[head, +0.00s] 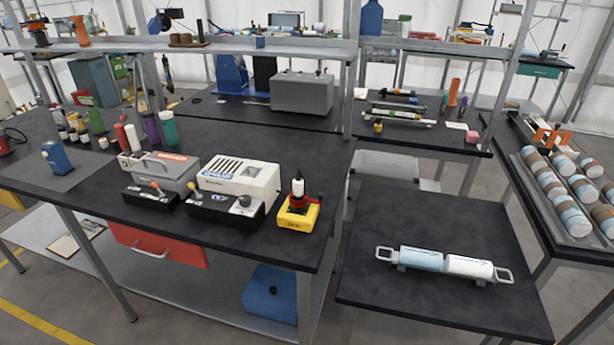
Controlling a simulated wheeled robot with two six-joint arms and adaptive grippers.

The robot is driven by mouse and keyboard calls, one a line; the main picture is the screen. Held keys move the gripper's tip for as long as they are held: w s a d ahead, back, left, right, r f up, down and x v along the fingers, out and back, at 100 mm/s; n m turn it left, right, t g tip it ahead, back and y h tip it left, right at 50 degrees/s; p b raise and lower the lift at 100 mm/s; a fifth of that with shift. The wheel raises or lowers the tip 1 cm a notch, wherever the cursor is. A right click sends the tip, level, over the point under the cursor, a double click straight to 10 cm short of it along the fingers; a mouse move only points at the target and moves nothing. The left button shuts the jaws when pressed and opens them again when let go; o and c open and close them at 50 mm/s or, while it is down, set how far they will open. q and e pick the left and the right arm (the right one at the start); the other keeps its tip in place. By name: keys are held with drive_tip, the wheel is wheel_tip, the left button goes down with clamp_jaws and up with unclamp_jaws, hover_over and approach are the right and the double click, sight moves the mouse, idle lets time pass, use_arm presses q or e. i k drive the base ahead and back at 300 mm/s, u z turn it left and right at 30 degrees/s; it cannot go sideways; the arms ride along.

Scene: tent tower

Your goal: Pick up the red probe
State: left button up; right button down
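I cannot tell for certain which thing is the red probe. A small red part (311,200) with a dark handle shows on a yellow block-shaped device (297,216), beside an upright white bottle-like piece (298,186), near the right end of the main black bench. A red object (5,144) with a black cable beside it is cut off by the left picture edge. Neither of my grippers is in the head view, so nothing is seen held or touched by them.
The black bench (70,178) also carries a white boxy instrument (240,176), a grey case (160,170) and several bottles. A lower black table (385,295) holds a blue-and-white cylinder (445,261) with end handles; its front is clear. A rack of cylinders (560,205) stands right.

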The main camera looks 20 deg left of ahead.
sight(119, 128)
drive_tip(key=u, duration=2.9)
drive_tip(key=i, duration=2.6)
drive_tip(key=z, duration=3.5)
